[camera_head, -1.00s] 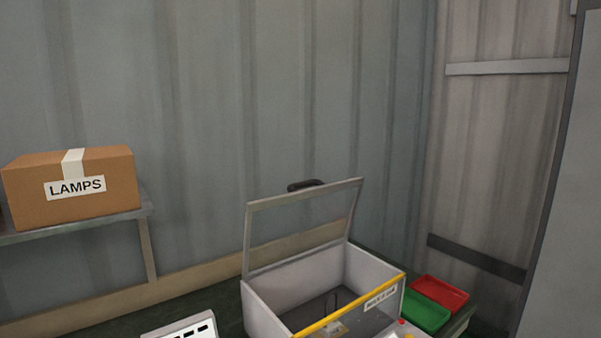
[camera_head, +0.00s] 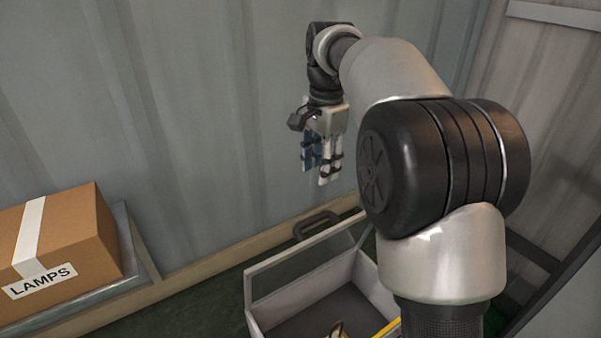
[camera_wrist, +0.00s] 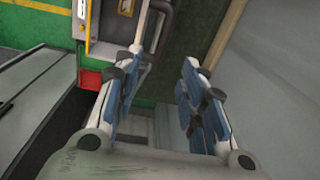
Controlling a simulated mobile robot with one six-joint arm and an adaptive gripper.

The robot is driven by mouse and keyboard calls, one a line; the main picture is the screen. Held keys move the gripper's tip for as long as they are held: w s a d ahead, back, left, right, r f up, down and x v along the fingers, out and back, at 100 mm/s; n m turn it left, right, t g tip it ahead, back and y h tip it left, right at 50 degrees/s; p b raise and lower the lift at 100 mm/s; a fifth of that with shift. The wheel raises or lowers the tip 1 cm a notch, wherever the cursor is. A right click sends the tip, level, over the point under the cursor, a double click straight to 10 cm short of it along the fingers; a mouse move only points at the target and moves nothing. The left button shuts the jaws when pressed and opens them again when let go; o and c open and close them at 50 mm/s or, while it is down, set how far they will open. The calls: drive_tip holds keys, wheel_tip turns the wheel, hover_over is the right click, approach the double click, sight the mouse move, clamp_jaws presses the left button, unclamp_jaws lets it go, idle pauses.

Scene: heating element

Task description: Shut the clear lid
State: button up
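The clear lid (camera_head: 300,263), a pale frame around a see-through panel, stands raised at the back of a grey box (camera_head: 376,278). A dark curved handle (camera_head: 317,224) sits on the lid's top edge. My gripper (camera_head: 317,172) hangs with its fingers downward, above the handle in the head view and apart from it. In the wrist view my gripper (camera_wrist: 155,90) has its fingers spread with nothing between them. A dark tube, perhaps the handle, shows just beyond the left finger there. My arm hides the box's right side in the head view.
A cardboard box marked LAMPS (camera_head: 70,240) stands on a shelf (camera_head: 135,255) at the left. The corrugated wall (camera_head: 200,130) is close behind the lid. Dark green floor or bench surface shows left of the box.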

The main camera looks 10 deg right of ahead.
sight(314, 217)
drive_tip(key=f, duration=0.5)
drive_tip(key=w+f, duration=0.1)
drive_tip(key=f, duration=0.5)
drive_tip(key=w+f+b, duration=0.1)
drive_tip(key=f, duration=0.4)
drive_tip(key=shift+a+f, duration=0.15)
drive_tip(key=shift+f, duration=0.2)
drive_tip(key=shift+c, duration=0.5)
clamp_jaws()
